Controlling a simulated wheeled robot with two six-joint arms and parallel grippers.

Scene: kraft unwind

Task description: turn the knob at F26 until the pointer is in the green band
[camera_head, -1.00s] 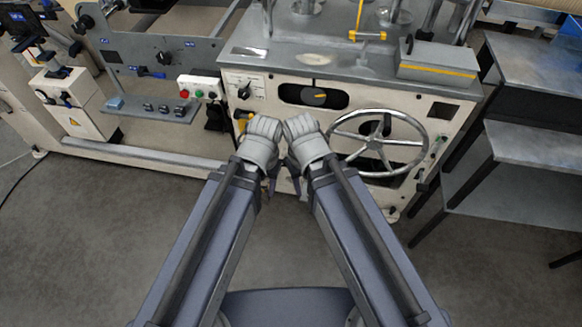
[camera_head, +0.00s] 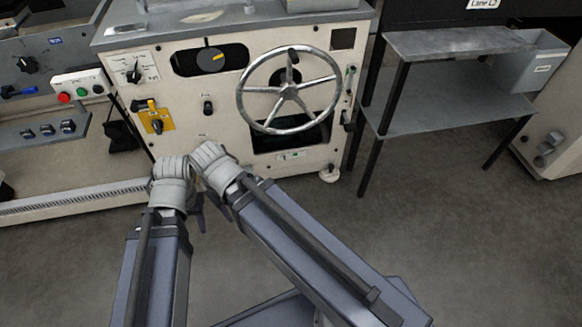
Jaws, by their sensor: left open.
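The cream machine front (camera_head: 185,95) carries several knobs, and I cannot read which is marked F26. A black knob on a white dial plate (camera_head: 133,75) is at its upper left. A dark window (camera_head: 210,58) holds a round part with a yellow mark. No green band can be made out. My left gripper (camera_head: 198,214) is open, low in front of the machine and apart from it. My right gripper (camera_head: 222,207) is mostly hidden by its arm.
A spoked metal handwheel (camera_head: 289,90) stands out from the panel's right half. A grey shelf table (camera_head: 445,105) and a grey bin (camera_head: 535,65) are on the right. Red and green buttons (camera_head: 80,92) sit on a box at left. Grey floor (camera_head: 420,220) is clear at right.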

